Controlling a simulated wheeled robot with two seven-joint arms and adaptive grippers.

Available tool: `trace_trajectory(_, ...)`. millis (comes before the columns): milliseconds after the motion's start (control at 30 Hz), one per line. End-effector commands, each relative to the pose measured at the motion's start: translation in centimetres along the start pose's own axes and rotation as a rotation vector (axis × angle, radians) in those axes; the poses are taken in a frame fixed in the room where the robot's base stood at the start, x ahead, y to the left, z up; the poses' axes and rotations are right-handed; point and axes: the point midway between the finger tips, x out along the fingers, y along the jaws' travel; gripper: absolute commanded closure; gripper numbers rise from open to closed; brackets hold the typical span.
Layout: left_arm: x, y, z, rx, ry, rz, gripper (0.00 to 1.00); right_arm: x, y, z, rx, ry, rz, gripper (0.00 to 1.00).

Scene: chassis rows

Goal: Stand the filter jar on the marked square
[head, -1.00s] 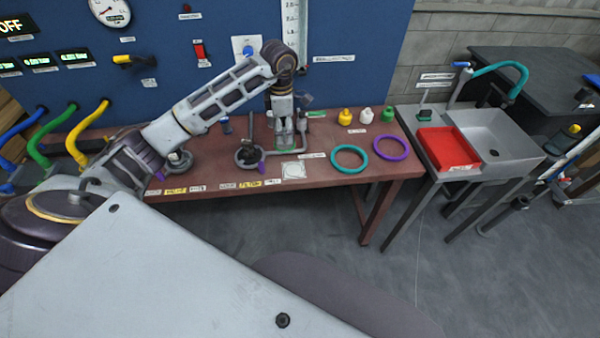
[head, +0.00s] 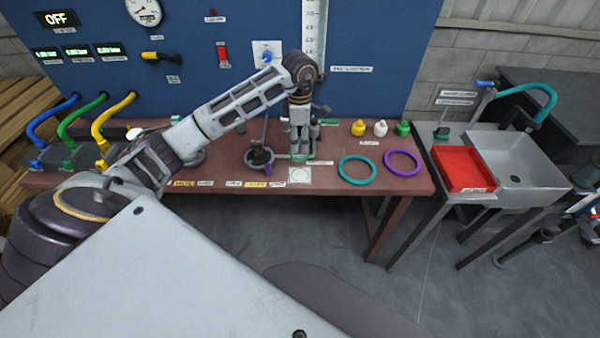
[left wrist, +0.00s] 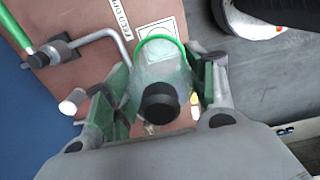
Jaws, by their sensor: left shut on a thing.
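My left gripper (head: 300,150) is shut on the filter jar, a clear jar (left wrist: 163,72) with a green ring at its far end and a black cap (left wrist: 160,101) nearest the wrist camera. In the head view the jar is mostly hidden by the fingers. The marked square (head: 299,175) is a white patch with a circle on the front part of the bench. It also shows in the left wrist view (left wrist: 158,29), just beyond the jar's green end. The jar is behind the square in the head view; whether it touches the bench I cannot tell. My right gripper is not in view.
A round dark stand (head: 260,157) with an upright rod is left of the gripper. A teal ring (head: 357,170) and a purple ring (head: 402,162) lie to the right. Yellow (head: 358,128), white (head: 380,128) and green (head: 402,129) small items stand behind them.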

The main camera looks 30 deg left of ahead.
Motion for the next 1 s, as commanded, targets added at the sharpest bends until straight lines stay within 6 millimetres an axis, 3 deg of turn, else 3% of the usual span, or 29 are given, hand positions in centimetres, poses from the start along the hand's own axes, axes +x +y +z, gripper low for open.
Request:
trace_trajectory(533,5.6,-0.1,0.0,-0.001,0.0,-0.003,0.69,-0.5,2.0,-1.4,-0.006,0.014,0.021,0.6)
trace_trajectory(767,6.2,0.0,0.0,-0.001,0.0,0.001,0.69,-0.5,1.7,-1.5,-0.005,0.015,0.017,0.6)
trace_trajectory(1000,6.3,0.0,0.0,-0.001,0.0,0.0,0.69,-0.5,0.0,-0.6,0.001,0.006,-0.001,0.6)
